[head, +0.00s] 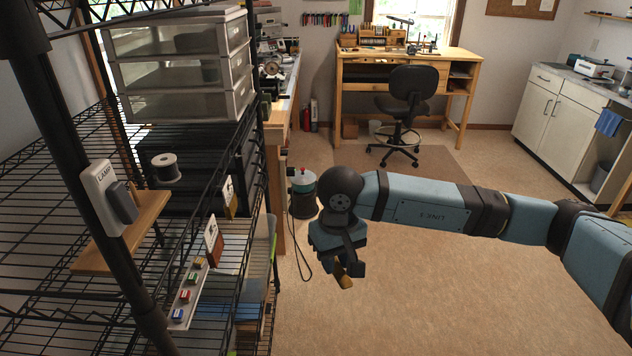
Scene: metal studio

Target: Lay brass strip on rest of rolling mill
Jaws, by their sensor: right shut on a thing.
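My right gripper (350,268) points down over the carpet, right of the wire shelf. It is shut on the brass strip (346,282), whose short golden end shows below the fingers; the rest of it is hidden. The rolling mill is hard to make out. A small metal machine with round parts (273,69) on the left bench may be it, but its rest cannot be seen at this size. The gripper is well in front of that bench and apart from it. My left gripper is not in view.
A black wire shelf (60,185) with clear drawers (180,70) fills the left side, close to my gripper. A wooden workbench (405,60) and black chair (408,95) are at the back. Carpet ahead is clear.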

